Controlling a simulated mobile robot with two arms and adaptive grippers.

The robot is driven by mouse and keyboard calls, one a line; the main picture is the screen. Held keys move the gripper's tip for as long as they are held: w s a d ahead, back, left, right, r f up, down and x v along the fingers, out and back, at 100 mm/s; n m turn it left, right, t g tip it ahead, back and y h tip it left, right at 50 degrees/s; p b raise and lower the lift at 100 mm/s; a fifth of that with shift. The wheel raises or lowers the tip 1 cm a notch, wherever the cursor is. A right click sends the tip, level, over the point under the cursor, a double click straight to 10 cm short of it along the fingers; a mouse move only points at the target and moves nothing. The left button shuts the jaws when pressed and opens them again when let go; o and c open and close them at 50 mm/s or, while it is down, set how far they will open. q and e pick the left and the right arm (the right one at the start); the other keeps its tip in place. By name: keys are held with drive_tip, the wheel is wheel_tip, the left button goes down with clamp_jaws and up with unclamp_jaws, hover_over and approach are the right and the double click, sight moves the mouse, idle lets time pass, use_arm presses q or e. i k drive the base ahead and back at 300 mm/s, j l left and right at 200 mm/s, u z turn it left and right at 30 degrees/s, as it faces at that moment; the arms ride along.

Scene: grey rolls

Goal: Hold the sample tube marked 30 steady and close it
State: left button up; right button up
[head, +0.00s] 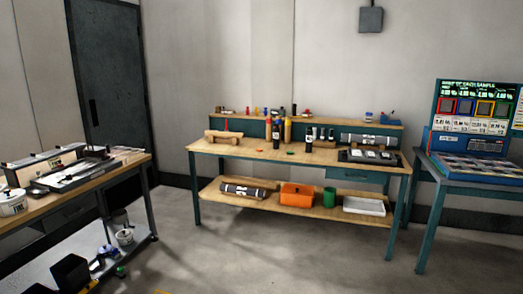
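No tube with a readable 30 shows in the head view; the objects are too small and far away to read. On the middle workbench (230,148) stand a dark upright bottle (276,136), an orange-yellow cylinder (287,131) and another dark bottle (309,140). Several small dark upright items (322,134) stand just right of them, and I cannot tell whether they are tubes. Small red and green pieces lie on the bench top, possibly caps. Neither of my grippers is in view.
A left bench (140,160) carries flat equipment and a white tub (12,203). The workbench's lower shelf holds an orange bin (297,195), a green cylinder (330,197) and a white tray (364,206). A right table (470,172) carries a display board (476,108). Floor between is clear.

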sight(276, 133)
drive_tip(key=i, duration=5.55)
drive_tip(key=l+u, duration=0.2)
